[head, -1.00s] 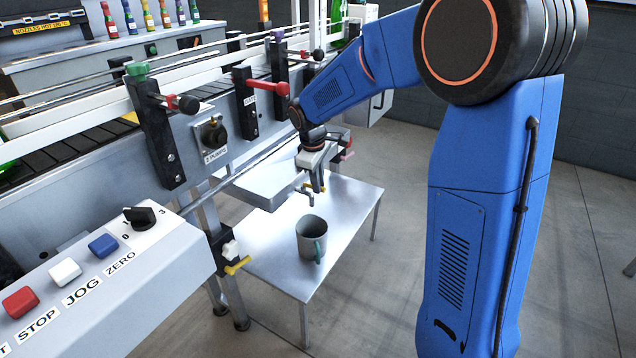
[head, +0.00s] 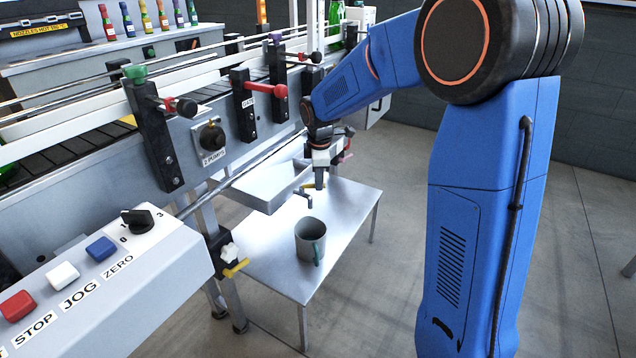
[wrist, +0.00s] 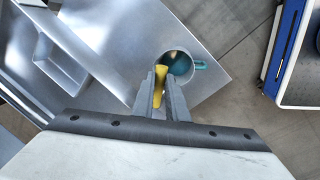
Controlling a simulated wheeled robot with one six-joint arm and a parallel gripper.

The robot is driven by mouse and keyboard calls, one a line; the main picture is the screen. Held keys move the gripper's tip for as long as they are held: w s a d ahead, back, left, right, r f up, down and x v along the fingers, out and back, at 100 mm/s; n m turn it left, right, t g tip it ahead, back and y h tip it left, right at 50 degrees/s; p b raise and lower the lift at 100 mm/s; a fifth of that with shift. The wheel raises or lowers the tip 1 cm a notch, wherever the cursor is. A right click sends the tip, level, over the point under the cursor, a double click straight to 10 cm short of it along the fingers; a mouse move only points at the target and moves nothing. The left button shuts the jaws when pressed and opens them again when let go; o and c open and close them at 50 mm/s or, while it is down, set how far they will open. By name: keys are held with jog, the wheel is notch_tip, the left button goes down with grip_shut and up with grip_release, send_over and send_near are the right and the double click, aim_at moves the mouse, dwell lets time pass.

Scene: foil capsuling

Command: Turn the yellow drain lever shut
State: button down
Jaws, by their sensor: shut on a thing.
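The yellow drain lever (wrist: 161,76) shows between the two fingers of my gripper (wrist: 163,92) in the wrist view. My gripper is shut on it, and the fingers hide part of its length. In the head view my gripper (head: 319,182) points down at the right end of the metal drip tray (head: 262,190), and a bit of the yellow lever (head: 309,186) shows beside the fingers. A small spout (head: 304,198) hangs at the tray's end, above the low table. The lever's pivot is hidden.
A grey mug with a teal handle (head: 310,240) stands on the low metal table (head: 265,262), just below and in front of the spout. The conveyor frame with clamps (head: 244,105) runs behind. Open floor lies to the right.

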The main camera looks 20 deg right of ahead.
jog(key=shift+w+a+n+g+y, duration=0.15)
jog(key=shift+w+n+y, duration=0.2)
jog(key=shift+w+n, duration=1)
jog(key=shift+w+a+n+g+y, duration=0.1)
jog(key=shift+w+n+y, duration=0.25)
jog(key=shift+n, duration=2.05)
jog(key=shift+w+a+n+g+y, duration=0.25)
jog(key=shift+w+n, duration=0.6)
jog(key=shift+n, duration=1)
jog(key=c, duration=1.7)
grip_release()
jog(key=shift+c, duration=0.2)
jog(key=shift+s+d, duration=0.1)
